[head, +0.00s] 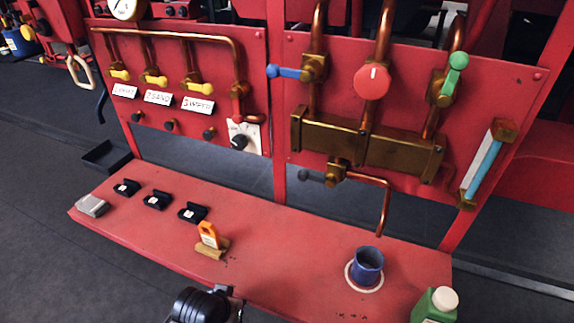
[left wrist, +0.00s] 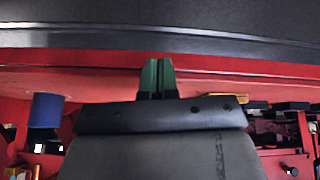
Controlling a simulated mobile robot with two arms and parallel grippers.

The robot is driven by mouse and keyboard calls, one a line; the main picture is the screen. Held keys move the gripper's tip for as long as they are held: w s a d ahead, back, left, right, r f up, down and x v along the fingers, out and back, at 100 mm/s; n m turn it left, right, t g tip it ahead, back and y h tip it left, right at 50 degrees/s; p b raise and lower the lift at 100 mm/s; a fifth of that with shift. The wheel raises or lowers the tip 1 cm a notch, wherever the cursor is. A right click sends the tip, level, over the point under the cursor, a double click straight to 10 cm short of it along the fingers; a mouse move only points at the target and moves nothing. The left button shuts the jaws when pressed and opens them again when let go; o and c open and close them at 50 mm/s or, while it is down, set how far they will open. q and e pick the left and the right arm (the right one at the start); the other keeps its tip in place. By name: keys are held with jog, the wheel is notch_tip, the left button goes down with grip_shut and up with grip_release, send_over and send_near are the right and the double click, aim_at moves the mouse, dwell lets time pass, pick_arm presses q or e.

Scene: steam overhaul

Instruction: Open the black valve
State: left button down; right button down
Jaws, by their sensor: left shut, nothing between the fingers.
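A valve with a short black handle (head: 304,175) sits on a brass body (head: 337,170) under the brass manifold (head: 370,143) on the red panel. Its handle points left, roughly level. A separate black knob (head: 239,142) is on a white plate further left. My left gripper (left wrist: 158,80) shows in the left wrist view with its green and dark fingers together and empty. In the head view only a black part of my left arm shows at the bottom edge, well below and apart from the valve. My right gripper is in neither view.
Blue (head: 288,72), red (head: 371,81) and green (head: 452,76) valve handles are above the manifold. A blue cup (head: 367,262) stands on the red shelf (head: 290,260) under a bent pipe.

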aim_at(317, 178)
pick_arm(q)
jog(key=w+d+r+t+h, duration=0.1)
jog(key=w+d+r, duration=0.2)
jog(key=r, duration=0.8)
jog(key=w+d+r+t+h+p, duration=0.1)
jog(key=w+d+r+t, duration=0.1)
jog(key=w+r, duration=0.4)
jog(key=w+d+r+t+h, duration=0.1)
jog(key=w+d+r, duration=0.3)
jog(key=r, duration=1.2)
jog(key=shift+w+m+t+p, duration=0.3)
jog(key=shift+w+t+p, duration=0.1)
jog(key=shift+w+t, duration=0.1)
jog(key=shift+f, duration=0.1)
jog(key=s+f+p+x, duration=0.1)
jog(key=f+p+x, duration=0.1)
jog(key=x, duration=1)
jog(key=shift+d+f+p, duration=0.2)
jog(key=shift+f+p, duration=0.2)
jog(key=shift+p, duration=0.1)
jog(key=shift+s, duration=0.1)
